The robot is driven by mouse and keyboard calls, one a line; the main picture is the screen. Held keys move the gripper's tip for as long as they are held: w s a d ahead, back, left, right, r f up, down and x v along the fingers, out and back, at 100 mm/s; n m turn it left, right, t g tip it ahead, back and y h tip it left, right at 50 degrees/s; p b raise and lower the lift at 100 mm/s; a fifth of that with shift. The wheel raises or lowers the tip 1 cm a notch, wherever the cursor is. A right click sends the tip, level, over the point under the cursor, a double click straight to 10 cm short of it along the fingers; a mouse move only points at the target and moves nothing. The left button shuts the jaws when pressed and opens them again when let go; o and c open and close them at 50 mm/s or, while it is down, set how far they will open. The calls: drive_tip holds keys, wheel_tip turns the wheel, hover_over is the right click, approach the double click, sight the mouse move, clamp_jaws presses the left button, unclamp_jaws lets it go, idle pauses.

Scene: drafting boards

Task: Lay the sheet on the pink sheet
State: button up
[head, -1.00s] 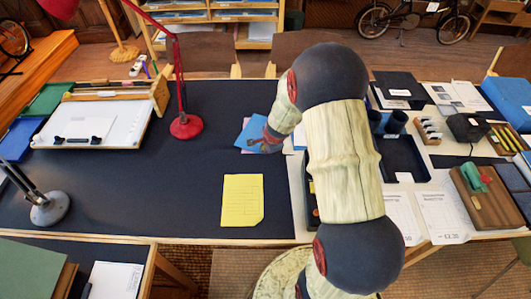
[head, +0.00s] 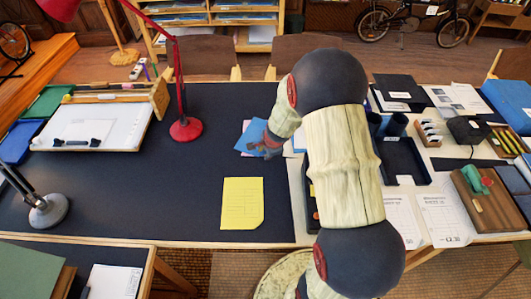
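A blue sheet (head: 250,134) lies at the far right part of the dark desk mat, overlapping a pink sheet (head: 243,154). Only a narrow pink edge shows beneath and beside the blue one. My gripper (head: 267,150) is over the lower right of the blue sheet and covers part of it. The fingers are small and dark, and I cannot tell whether they are open, shut or touching paper. A yellow lined sheet (head: 242,204) with a clipped corner lies flat on the mat, nearer me and apart from the gripper.
A red lamp (head: 186,130) stands left of the sheets. A tilted white drawing board (head: 98,126) and a grey lamp base (head: 48,211) are farther left. A dark tray (head: 404,165) and a brown block (head: 487,201) stand at right. The mat's left middle is clear.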

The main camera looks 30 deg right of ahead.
drive_tip(key=shift+r+p, duration=0.3)
drive_tip(key=shift+r, duration=0.1)
drive_tip(key=p+v, duration=0.5)
drive_tip(key=v, duration=0.6)
drive_tip(key=s+a+r+n+t+y, duration=0.1)
drive_tip(key=s+a+r+n, duration=0.2)
drive_tip(key=a+r+n, duration=0.35)
drive_tip(key=s+a+r+n+y, duration=0.15)
drive_tip(key=a+r+n, duration=0.25)
drive_tip(key=a+r, duration=0.55)
drive_tip(key=s+a+r+n, duration=0.1)
drive_tip(key=s+r+n, duration=0.4)
drive_tip(key=s, duration=0.3)
drive_tip(key=s+a+r+n+h, duration=0.1)
drive_tip(key=s+a+r+n, duration=0.1)
drive_tip(key=s+r+n, duration=0.3)
drive_tip(key=s+r, duration=0.1)
drive_tip(key=s, duration=0.3)
drive_tip(key=shift+s+a+r, duration=0.25)
drive_tip(key=shift+a+r, duration=0.05)
drive_tip(key=shift+r, duration=0.05)
drive_tip(key=shift+h, duration=0.25)
